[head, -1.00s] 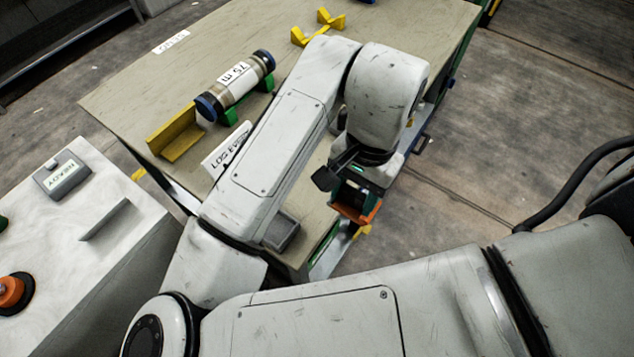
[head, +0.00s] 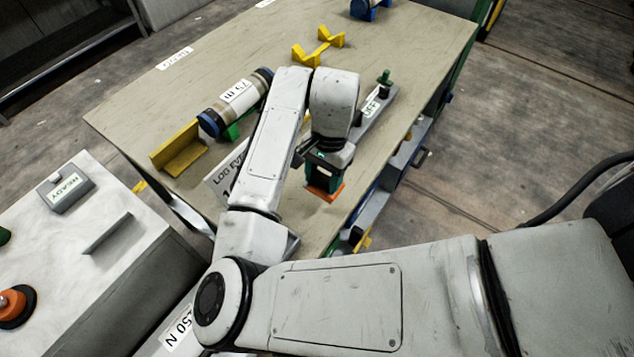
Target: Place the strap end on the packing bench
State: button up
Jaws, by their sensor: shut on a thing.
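My gripper (head: 322,179) is over the right part of the packing bench (head: 190,90), close to its right edge. It is shut on a small orange piece, which I take to be the strap end (head: 325,192). Dark green parts show just above the orange. The orange piece hangs at the lower end of the gripper, low over the bench top. I cannot tell whether it touches the surface. The fingertips are partly hidden by the wrist and the held piece.
A labelled core liner (head: 237,99) lies on a green cradle beside a yellow angle stop (head: 180,149). Yellow V-supports (head: 306,55) stand behind. A grey bar with a green knob (head: 384,77) lies along the right edge. A console with a READY box (head: 66,187) is at left.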

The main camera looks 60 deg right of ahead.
aim_at(317, 186)
jog(key=shift+w+d+f, duration=0.2)
jog(key=shift+w+f, duration=0.75)
jog(key=shift+f, duration=1.7)
jog(key=shift+f, duration=0.15)
jog(key=o, duration=1.1)
jog(key=r, duration=0.4)
jog(key=d+r, duration=0.1)
jog(key=r, duration=0.3)
jog(key=d+r, duration=0.1)
jog(key=r, duration=0.3)
jog(key=shift+r+b, duration=0.1)
jog(key=shift+b, duration=0.25)
